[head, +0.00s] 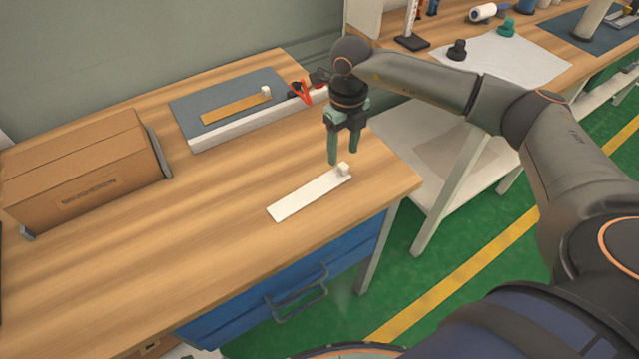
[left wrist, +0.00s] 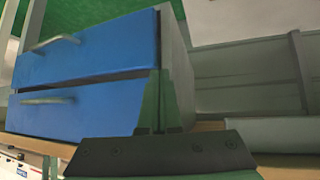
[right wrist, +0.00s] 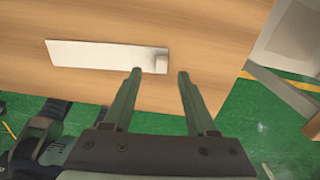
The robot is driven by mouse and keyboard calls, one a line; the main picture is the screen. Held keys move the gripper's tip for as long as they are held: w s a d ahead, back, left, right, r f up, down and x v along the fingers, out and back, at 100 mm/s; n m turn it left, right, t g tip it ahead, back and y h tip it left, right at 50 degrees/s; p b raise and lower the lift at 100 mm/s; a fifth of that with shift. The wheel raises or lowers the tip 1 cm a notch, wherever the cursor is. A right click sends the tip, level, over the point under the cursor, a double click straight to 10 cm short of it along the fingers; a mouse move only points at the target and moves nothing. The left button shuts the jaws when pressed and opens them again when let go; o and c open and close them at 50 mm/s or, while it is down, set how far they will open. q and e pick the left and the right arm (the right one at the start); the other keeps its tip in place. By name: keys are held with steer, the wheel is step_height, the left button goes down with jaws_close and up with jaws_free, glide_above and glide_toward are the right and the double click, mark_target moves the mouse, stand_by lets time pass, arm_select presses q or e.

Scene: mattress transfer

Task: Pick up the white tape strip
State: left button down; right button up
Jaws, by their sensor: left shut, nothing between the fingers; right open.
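The white tape strip (head: 308,194) lies flat on the wooden table, with a small white block (head: 343,169) standing at its right end. My right gripper (head: 343,156) is open and empty, pointing down just above the block end of the strip. It also shows in the right wrist view (right wrist: 160,73). My left gripper (left wrist: 160,75) is shut and empty in the left wrist view, in front of blue drawers. It is not in the head view.
A cardboard box (head: 85,170) stands at the table's left. A grey mat on a white base (head: 225,130) holds an orange strip (head: 230,108) at the back. Red-handled pliers (head: 303,92) lie beside it. Blue drawers (head: 290,275) sit under the table's front edge. The wood around the strip is clear.

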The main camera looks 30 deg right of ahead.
mark_target(343, 165)
step_height(343, 165, down, 5)
steer(key=shift+d+r, duration=0.15)
jaws_close()
stand_by(0.4)
